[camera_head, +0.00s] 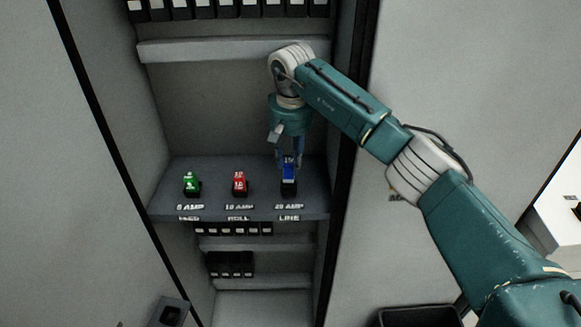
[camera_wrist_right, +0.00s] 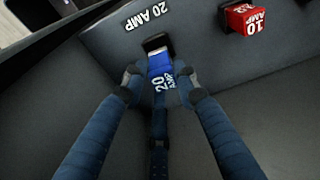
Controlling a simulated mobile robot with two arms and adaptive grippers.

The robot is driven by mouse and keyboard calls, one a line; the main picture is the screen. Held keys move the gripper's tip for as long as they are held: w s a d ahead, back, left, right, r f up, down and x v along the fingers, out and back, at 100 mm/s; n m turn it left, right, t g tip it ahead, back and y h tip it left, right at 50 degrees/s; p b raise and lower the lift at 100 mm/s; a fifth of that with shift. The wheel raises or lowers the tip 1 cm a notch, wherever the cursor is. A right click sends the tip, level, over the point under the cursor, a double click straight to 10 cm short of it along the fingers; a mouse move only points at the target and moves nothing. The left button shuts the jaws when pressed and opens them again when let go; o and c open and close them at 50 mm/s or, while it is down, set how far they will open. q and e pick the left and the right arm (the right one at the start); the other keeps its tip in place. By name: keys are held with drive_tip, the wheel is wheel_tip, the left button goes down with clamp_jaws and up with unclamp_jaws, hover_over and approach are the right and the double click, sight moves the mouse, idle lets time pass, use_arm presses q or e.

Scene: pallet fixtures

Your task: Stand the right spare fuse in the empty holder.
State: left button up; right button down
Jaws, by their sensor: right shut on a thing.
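The blue fuse (camera_head: 288,171), marked 20 AMP in the right wrist view (camera_wrist_right: 161,68), is upright at the black holder (camera_head: 288,189) above the 20 AMP LINE label. My right gripper (camera_head: 289,163) is above the shelf with its fingers shut on the blue fuse. In the right wrist view the fingers (camera_wrist_right: 160,82) lie on both sides of it, and its lower end meets the black holder (camera_wrist_right: 156,42). I cannot tell how deep it sits in the holder. My left gripper is not in view.
A red 10 AMP fuse (camera_head: 240,181) and a green fuse (camera_head: 191,182) stand in holders to the left on the grey shelf (camera_head: 215,208). The cabinet's side wall is close to the right. Rows of black modules (camera_head: 233,229) sit below.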

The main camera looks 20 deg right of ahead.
sight(290, 172)
wheel_tip(290, 172, down, 4)
drive_tip(key=shift+f+p, duration=0.15)
drive_tip(key=shift+p, duration=0.65)
drive_tip(key=c, duration=1.3)
unclamp_jaws()
drive_tip(key=shift+f, duration=0.1)
drive_tip(key=shift+c, duration=0.2)
wheel_tip(290, 172, up, 12)
drive_tip(key=s+b, duration=0.2)
drive_tip(key=b, duration=0.2)
drive_tip(key=shift+a, duration=0.2)
drive_tip(key=shift+a, duration=0.1)
